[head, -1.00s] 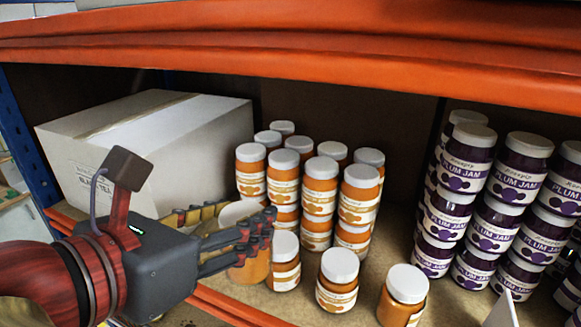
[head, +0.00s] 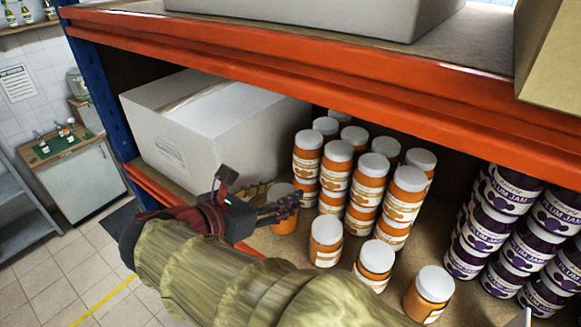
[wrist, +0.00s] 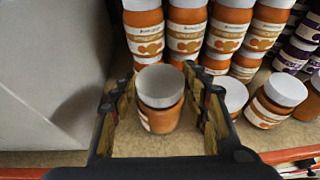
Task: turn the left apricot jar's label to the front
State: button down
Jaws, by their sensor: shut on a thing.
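The left apricot jar (head: 285,222), orange with a white lid, stands upright at the left end of the front row. My gripper (head: 281,203) has its fingers on either side of it, shut on it. In the wrist view the jar (wrist: 165,119) sits between the two fingers (wrist: 162,88). A part of a pale label shows low on its left side there, and the rest of its near face is plain orange. In the head view my gripper partly covers the jar, and no label can be made out on it.
Three apricot jars (head: 326,251) stand to the right along the front, the closest near my fingers. Stacked apricot jars (head: 334,181) stand behind. A white carton (head: 215,130) is at the left. Plum jam jars (head: 510,225) are at the right. An orange shelf beam (head: 330,85) runs overhead.

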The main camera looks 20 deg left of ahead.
jog(key=shift+w+a+f, duration=0.1)
jog(key=shift+w+f, duration=0.35)
jog(key=shift+f, duration=0.05)
jog(key=shift+f+b, duration=1.2)
jog(key=shift+f, duration=0.2)
jog(key=n+y+b, duration=0.2)
jog(key=shift+s+d+t+y, duration=0.1)
jog(key=shift+d+t+y, duration=0.2)
jog(key=shift+r+n+y+b, duration=0.1)
jog(key=shift+n+y+b, duration=0.35)
jog(key=shift+n+y, duration=0.25)
jog(key=shift+d+r+n+y, duration=0.1)
jog(key=shift+d+n+y, duration=0.15)
jog(key=shift+n+y, duration=0.65)
jog(key=shift+a, duration=0.2)
jog(key=shift+f+b, duration=0.35)
jog(key=shift+b, duration=0.05)
jog(key=c, duration=0.9)
grip_release()
